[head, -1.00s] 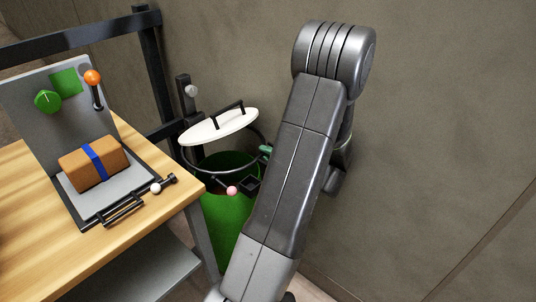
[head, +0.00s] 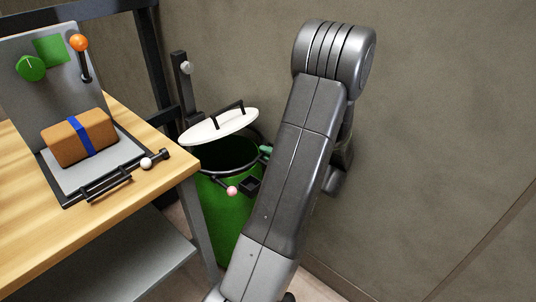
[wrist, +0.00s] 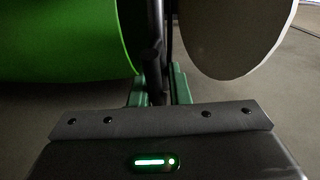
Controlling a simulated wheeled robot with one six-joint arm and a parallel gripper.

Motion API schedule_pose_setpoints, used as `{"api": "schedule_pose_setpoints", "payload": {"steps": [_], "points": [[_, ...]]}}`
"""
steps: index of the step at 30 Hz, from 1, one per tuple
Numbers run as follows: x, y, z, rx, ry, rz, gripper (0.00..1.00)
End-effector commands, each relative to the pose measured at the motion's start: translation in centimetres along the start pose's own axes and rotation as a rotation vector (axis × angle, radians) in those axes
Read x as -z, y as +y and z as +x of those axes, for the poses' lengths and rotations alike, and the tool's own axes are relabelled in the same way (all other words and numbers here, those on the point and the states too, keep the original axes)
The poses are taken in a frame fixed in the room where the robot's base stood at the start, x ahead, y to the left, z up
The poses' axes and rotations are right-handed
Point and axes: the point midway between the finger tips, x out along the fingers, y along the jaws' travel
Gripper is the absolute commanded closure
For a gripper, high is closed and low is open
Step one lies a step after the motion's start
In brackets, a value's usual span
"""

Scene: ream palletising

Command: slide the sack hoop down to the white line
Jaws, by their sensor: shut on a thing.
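The sack hoop (head: 207,174) is a dark ring under a tilted white lid (head: 220,126), with a pink ball (head: 232,190) at its front. It sits at about the mouth of the green bin or sack (head: 222,218); exact contact is unclear. My gripper's green fingers (head: 265,151) are mostly hidden behind my arm. In the wrist view my gripper (wrist: 160,90) is shut on a dark bar of the hoop (wrist: 154,60), with the green surface (wrist: 65,40) left and the lid (wrist: 235,35) right. I cannot make out the white line.
A dark post (head: 182,85) with a pale knob stands behind the hoop. At left, a wooden table (head: 115,215) carries a panel and a strapped brown package (head: 79,137); its corner is close to the bin. A bare wall (head: 440,110) is at right.

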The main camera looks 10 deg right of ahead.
Motion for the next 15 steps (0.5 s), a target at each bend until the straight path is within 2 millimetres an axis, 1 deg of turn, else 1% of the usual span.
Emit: {"api": "schedule_pose_setpoints", "payload": {"steps": [1, 3, 13, 14, 15], "points": [[-0.06, 1.22, 0.05, -0.005, 0.000, 0.001, 1.00], [-0.07, 1.56, 0.08, -0.005, 0.000, 0.001, 1.00], [-0.06, 1.41, 0.06, -0.004, 0.000, 0.001, 1.00], [-0.05, 1.40, 0.07, -0.004, 0.000, 0.001, 0.82], [-0.05, 1.39, 0.07, -0.004, 0.000, 0.000, 0.74]]}}
